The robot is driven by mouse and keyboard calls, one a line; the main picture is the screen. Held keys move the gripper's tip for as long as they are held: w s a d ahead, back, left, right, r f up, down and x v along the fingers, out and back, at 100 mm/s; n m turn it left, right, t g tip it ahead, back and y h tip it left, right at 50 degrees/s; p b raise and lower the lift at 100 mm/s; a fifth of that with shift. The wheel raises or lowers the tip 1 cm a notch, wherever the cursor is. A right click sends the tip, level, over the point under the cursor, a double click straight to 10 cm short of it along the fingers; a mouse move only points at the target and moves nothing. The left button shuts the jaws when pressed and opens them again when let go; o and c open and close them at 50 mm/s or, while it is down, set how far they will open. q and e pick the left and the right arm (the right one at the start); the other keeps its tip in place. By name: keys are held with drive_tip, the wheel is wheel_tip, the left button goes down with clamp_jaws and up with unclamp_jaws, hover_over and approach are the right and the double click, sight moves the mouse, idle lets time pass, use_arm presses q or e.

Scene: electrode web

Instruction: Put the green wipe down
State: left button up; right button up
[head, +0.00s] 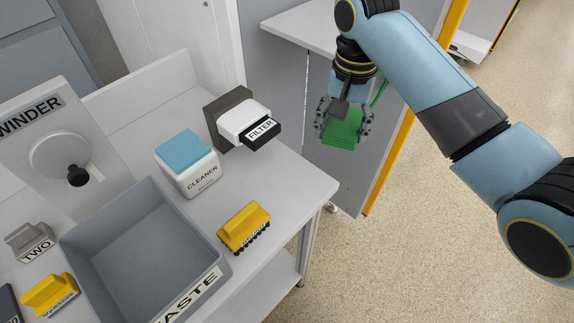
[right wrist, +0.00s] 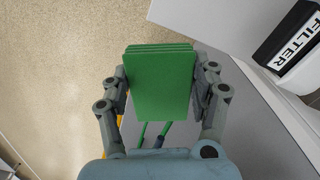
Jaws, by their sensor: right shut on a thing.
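The green wipe (head: 342,128) is a flat green stack held in my right gripper (head: 343,122), which is shut on it. In the head view it hangs beyond the right edge of the white table, right of the filter unit. In the right wrist view the green wipe (right wrist: 160,85) lies between both fingers of my right gripper (right wrist: 160,88). Nothing touches its underside that I can see. My left gripper is not in view.
Free table surface lies near the right corner. A grey panel (head: 285,75) stands behind.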

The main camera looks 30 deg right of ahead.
drive_tip(key=a+f, duration=0.3)
drive_tip(key=a, duration=0.2)
drive_tip(key=p, duration=0.2)
hover_over(291, 196)
wheel_tip(291, 196, down, 4)
drive_tip(key=shift+r, duration=0.1)
wheel_tip(291, 196, down, 4)
drive_tip(key=shift+r, duration=0.25)
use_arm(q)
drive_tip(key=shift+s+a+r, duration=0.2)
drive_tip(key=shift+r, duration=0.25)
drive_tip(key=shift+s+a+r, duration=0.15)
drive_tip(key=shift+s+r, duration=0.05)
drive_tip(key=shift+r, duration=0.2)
use_arm(e)
drive_tip(key=shift+f, duration=0.25)
drive_tip(key=shift+f, duration=0.15)
drive_tip(key=o, duration=1)
